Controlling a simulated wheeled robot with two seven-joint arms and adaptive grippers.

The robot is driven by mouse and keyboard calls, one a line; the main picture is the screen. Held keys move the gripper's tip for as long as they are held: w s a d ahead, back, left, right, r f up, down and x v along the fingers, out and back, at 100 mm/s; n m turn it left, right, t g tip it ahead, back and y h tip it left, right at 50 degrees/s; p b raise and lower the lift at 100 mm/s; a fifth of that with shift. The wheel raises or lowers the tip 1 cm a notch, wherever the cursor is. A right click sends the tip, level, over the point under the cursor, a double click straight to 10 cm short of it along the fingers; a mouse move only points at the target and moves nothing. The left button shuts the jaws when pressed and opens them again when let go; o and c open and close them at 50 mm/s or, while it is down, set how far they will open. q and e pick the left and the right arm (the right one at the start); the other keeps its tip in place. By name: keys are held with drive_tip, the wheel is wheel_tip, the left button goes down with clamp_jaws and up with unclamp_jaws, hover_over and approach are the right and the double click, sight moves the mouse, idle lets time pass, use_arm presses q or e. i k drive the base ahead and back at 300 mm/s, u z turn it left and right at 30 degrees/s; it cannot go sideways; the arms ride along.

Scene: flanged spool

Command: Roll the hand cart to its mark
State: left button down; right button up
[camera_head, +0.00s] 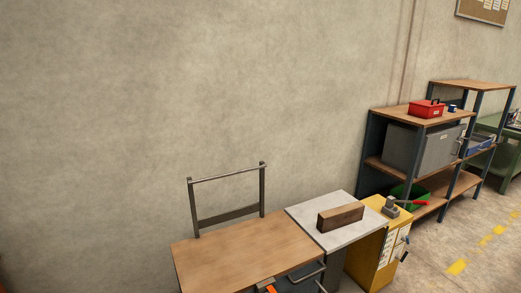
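A piece with a flat wooden top (245,248) stands at the bottom centre, against or near the wall. An upright dark frame with a light crossbar (228,172) rises at its back edge like a push handle; this looks like the hand cart, but its lower part and wheels are cut off by the bottom edge. A grey bar handle (308,273) shows at its front right. Yellow dashes (457,267) are painted on the floor at the right; I cannot tell if they are the mark.
A grey-topped cabinet (308,213) bearing a brown block (340,217) stands right of the wooden top. Shelving (375,145) holds a red toolbox (426,109). Floor (430,250) at the right is clear.

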sight(239, 258)
drive_tip(key=k, duration=0.5)
drive_tip(key=z, duration=0.55)
drive_tip(key=i, duration=1.4)
drive_tip(key=u, duration=0.9)
